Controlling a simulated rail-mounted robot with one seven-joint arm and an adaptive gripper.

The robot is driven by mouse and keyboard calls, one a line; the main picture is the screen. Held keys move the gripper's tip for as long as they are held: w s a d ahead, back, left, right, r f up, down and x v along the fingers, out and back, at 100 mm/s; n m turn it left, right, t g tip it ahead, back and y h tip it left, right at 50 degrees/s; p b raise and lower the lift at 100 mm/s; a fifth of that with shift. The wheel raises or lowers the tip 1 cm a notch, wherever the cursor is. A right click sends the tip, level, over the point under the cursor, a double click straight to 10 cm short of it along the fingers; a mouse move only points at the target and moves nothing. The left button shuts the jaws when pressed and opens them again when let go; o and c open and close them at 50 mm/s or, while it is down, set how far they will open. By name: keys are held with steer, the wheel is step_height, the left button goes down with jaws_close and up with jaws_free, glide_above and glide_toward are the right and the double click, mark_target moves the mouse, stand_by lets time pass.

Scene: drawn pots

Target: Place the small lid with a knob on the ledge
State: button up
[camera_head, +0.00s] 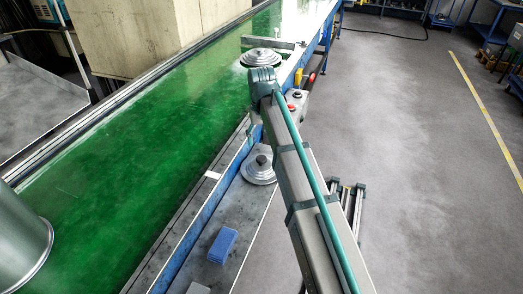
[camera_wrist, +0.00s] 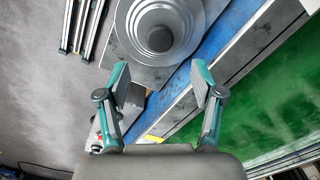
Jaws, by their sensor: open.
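A grey stepped round lid with a dark knob (camera_head: 258,171) lies flat on the narrow grey ledge (camera_head: 251,205) beside the green belt. In the wrist view the lid (camera_wrist: 160,36) shows from above, beyond my fingertips, with nothing touching it. A second, wider-looking knobbed lid (camera_head: 260,58) sits at the far part of the belt, behind my wrist. My gripper (camera_wrist: 161,70) is open and empty, fingers spread. In the head view my arm partly hides the gripper (camera_head: 252,118), which is farther away than the ledge lid.
The green belt (camera_head: 130,165) runs along the left, with a large metal pot (camera_head: 18,240) at its near end. A blue block (camera_head: 222,245) lies on the near part of the ledge. A control box with red buttons (camera_head: 293,103) is just right of my wrist. Open floor lies right.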

steer(key=shift+r, duration=1.2)
steer(key=shift+r, duration=0.1)
